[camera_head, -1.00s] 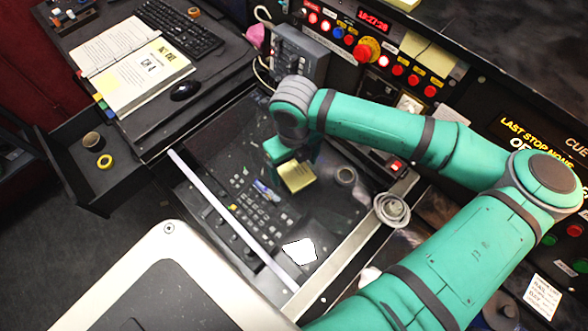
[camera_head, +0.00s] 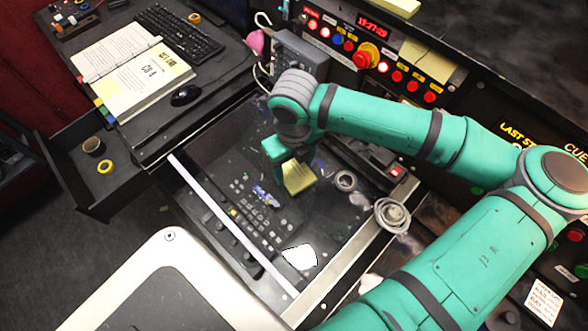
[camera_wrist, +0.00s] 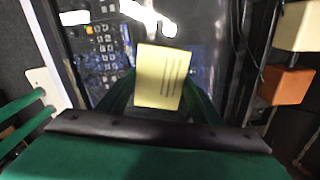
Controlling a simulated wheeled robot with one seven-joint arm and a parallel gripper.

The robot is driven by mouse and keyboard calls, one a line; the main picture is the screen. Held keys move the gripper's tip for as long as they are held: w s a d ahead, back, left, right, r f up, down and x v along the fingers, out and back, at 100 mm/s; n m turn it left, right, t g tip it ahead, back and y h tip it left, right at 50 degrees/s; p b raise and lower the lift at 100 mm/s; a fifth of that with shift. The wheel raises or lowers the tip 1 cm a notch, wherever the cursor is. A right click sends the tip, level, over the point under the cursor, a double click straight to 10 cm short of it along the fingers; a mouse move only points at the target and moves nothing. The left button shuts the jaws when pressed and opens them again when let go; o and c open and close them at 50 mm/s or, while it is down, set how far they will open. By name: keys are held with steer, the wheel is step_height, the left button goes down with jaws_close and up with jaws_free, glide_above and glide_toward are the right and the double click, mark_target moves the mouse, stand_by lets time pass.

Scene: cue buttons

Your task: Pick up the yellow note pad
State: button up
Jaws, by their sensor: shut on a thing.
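The yellow note pad (camera_head: 298,178) hangs below my gripper (camera_head: 290,163) in the head view, over the dark glass panel (camera_head: 325,205). In the wrist view the pad (camera_wrist: 161,77) shows as a pale yellow block with printed lines, between the two green fingers of my gripper (camera_wrist: 160,92). My gripper is shut on the pad. The pad appears to be above the panel, though the exact gap cannot be told.
Buttons and a white patch (camera_head: 299,256) show at the panel. A round metal fitting (camera_head: 391,214) lies to the right. An open drawer (camera_head: 90,185) and a desk with an open binder (camera_head: 130,75) are at left. A console with red buttons stands behind.

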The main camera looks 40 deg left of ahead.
steer(key=s+r, duration=1)
steer(key=s, duration=0.4)
steer(key=shift+a+r, duration=0.2)
steer(key=shift+a, duration=0.25)
